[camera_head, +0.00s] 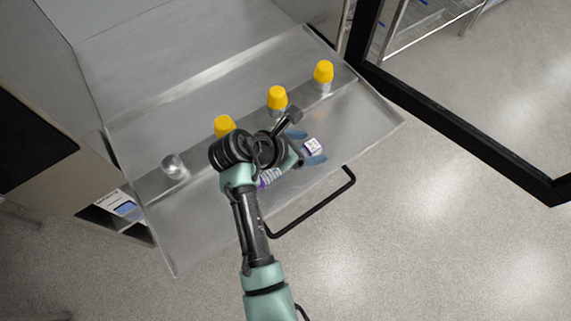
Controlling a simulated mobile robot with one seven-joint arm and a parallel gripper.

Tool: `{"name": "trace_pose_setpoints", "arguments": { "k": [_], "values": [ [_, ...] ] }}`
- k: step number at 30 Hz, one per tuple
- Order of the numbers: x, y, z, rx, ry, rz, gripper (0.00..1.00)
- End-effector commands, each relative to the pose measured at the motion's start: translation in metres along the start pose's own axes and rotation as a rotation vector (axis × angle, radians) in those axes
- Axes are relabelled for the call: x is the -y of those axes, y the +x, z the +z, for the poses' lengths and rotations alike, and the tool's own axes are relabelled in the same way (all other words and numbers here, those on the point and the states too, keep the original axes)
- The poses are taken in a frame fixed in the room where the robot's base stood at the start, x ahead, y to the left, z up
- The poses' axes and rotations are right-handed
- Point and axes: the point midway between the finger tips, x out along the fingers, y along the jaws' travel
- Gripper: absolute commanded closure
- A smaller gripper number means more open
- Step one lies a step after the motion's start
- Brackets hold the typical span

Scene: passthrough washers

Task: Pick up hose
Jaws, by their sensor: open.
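A whitish ribbed piece with purple marks, which looks like the hose (269,177), lies on the metal surface just below my gripper's wrist. A white end with purple marks (312,146) shows between the blue fingers of my gripper (309,149). My wrist hides the space between these two parts, so I cannot tell for sure that they are one piece. The fingers are open, one on each side of the white end. I cannot tell whether they touch it.
Three yellow caps (323,71) stand in a row on the raised strip of the metal door (190,225), with a bare round metal knob (174,166) at left. A black bar handle (318,207) sticks out at the front edge. A black-framed glass door (470,140) stands at right.

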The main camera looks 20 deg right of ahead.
Motion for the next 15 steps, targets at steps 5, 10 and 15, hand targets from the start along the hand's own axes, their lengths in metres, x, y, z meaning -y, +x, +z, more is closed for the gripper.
{"name": "trace_pose_setpoints", "arguments": {
  "k": [5, 10, 15],
  "values": [
    [-0.0004, 0.0134, -0.0002, 0.000, 0.000, 0.001, 0.22],
    [-0.0004, 0.0130, 0.0004, 0.000, 0.000, 0.001, 0.22],
    [-0.0004, 0.0128, 0.0004, 0.000, 0.000, 0.001, 0.48]
  ]
}}
